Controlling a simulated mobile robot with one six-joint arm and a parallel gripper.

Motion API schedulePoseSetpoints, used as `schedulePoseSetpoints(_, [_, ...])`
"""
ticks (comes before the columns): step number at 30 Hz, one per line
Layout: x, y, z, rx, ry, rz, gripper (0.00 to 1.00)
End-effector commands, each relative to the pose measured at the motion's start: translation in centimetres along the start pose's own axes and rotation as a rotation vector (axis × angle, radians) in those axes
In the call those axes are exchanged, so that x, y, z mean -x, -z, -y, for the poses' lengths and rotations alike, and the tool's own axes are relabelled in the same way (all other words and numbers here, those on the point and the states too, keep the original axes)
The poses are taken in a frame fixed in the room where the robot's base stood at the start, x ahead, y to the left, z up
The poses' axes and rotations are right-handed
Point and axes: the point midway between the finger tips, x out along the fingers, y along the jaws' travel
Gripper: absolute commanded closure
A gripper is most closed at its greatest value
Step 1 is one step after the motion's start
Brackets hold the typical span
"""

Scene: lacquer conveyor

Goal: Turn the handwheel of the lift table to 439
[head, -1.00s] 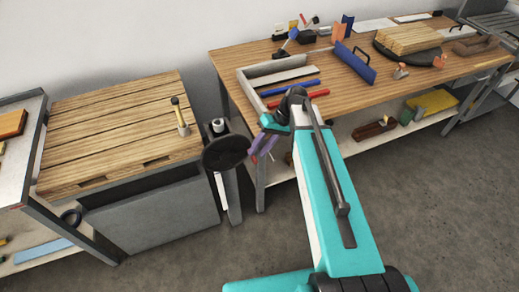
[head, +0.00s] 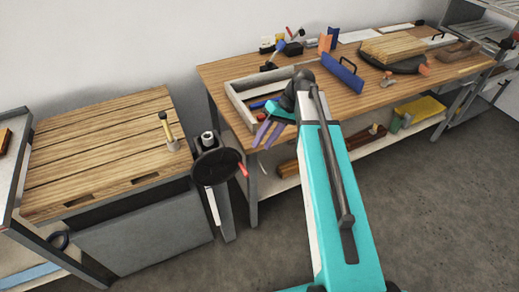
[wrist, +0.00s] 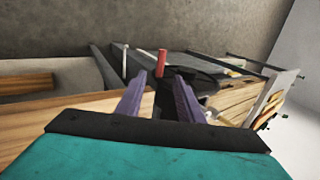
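The dark handwheel (head: 213,167) sits on a grey post beside the wooden-topped table (head: 100,150). Its red handle (head: 243,169) sticks out at the right of the rim. My gripper (head: 263,142) is up and to the right of the wheel, apart from it in the head view. In the wrist view, my gripper's purple fingers (wrist: 161,80) are spread with nothing held. The red handle (wrist: 162,60) stands beyond the fingertips, roughly in line with the gap. The handwheel (wrist: 190,76) is partly hidden behind the right finger. No number can be read.
A workbench (head: 290,105) with an open grey frame (head: 235,100) and tools stands behind my arm. A shelf cart (head: 20,165) is at left. Clear floor lies in front.

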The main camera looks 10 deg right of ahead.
Motion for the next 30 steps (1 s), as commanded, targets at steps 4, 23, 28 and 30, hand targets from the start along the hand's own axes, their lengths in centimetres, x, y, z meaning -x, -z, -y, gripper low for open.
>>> schedulePoseSetpoints(4, [1.7, 0.1, -0.1, 0.000, -0.001, -0.002, 0.66])
schedulePoseSetpoints(23, [3.5, 0.0, 0.0, -0.001, 0.000, 0.000, 0.74])
schedulePoseSetpoints(28, [2.7, -0.2, -0.3, -0.010, -0.003, 0.005, 1.00])
schedulePoseSetpoints(30, [2.0, -0.4, -0.7, -0.020, -0.007, 0.011, 1.00])
